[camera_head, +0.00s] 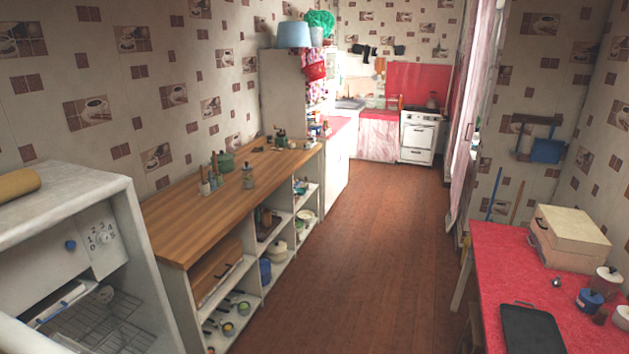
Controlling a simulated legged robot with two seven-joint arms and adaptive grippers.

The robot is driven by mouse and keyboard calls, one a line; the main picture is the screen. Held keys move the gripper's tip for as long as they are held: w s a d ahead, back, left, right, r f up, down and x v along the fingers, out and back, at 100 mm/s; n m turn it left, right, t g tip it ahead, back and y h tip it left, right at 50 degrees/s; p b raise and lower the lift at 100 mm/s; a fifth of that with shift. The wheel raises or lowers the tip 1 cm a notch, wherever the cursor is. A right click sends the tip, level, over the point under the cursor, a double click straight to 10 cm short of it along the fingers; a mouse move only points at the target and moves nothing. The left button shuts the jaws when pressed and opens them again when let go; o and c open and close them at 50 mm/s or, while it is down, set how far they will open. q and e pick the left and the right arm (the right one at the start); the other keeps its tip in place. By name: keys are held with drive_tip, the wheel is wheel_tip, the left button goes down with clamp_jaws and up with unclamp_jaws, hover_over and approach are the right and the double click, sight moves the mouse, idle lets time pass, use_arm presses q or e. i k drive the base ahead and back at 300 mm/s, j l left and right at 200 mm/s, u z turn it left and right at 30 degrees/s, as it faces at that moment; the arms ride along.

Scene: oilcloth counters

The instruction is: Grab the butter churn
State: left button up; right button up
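I cannot single out the butter churn with certainty. A small jar-like item with a darker top (248,177) stands upright on the wooden counter (190,218) at the left; it may be the churn, but it is too small to tell. Left of it are a green pot (225,161) and several thin upright items. More small items stand at the counter's far end, one of them dark green (281,139). Neither of my grippers shows in this view, so no contact with anything is visible.
A white open appliance (128,235) with wire racks fills the near left. Open shelves below the counter hold dishes. A red table (490,262) with a box (568,235), a black board (532,330) and pots stands right. The brown floor (345,260) between is clear toward the stove (418,137).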

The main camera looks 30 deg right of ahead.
sight(248, 179)
drive_tip(key=z, duration=0.6)
drive_tip(key=i+l+z, duration=0.1)
drive_tip(key=i+l, duration=0.2)
drive_tip(key=i, duration=0.2)
drive_tip(key=i+l, duration=0.25)
drive_tip(key=i, duration=0.25)
drive_tip(key=i+l+z, duration=0.15)
drive_tip(key=i, duration=0.3)
drive_tip(key=i+l, duration=0.3)
drive_tip(key=i, duration=0.25)
drive_tip(key=i+z, duration=0.4)
drive_tip(key=i, duration=1.7)
